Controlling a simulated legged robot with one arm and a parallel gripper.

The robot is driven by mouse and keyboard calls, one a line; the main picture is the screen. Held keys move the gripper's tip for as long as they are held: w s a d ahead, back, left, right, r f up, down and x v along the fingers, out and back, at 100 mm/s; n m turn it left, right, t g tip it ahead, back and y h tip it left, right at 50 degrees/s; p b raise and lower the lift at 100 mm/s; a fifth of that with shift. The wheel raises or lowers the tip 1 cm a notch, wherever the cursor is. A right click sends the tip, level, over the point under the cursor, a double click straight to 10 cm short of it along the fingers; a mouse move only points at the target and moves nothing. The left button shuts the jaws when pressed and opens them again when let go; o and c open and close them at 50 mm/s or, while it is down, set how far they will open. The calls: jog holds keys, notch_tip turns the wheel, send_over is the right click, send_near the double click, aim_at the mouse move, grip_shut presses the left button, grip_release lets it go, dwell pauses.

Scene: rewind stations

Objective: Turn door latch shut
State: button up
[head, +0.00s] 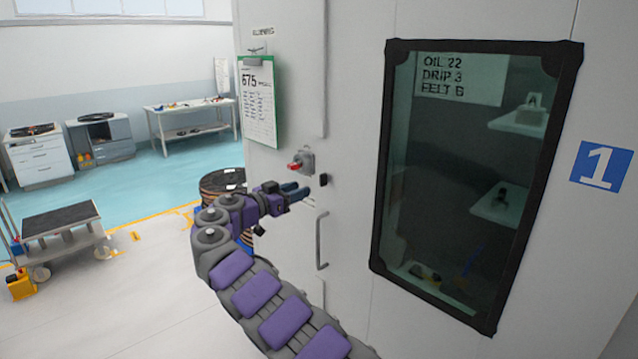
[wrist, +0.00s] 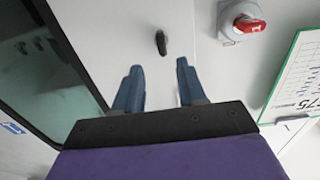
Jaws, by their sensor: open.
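The door latch is a small black knob (head: 323,179) on the pale cabinet door, left of the dark window. In the wrist view the black latch (wrist: 161,43) lies just beyond and between my fingertips, its long side roughly in line with the fingers. My gripper (head: 302,190) has blue fingers, spread apart and empty, just left of the latch in the head view. The wrist view also shows my gripper (wrist: 160,66) open, with bare door surface between the fingers. I see no contact with the latch.
A red-handled rotary switch (head: 301,161) sits close by, up and left of the latch. A bar handle (head: 321,241) is below it. A green clipboard (head: 259,101) hangs above. The black-framed window (head: 480,160) is to the right. A cart (head: 58,237) stands far left.

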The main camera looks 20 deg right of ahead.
aim_at(320, 180)
jog(key=x, duration=0.8)
jog(key=shift+w+d, duration=0.3)
jog(key=shift+d, duration=0.55)
jog(key=shift+a, duration=0.5)
jog(key=shift+c, duration=1.4)
jog(key=shift+r, duration=0.1)
grip_shut()
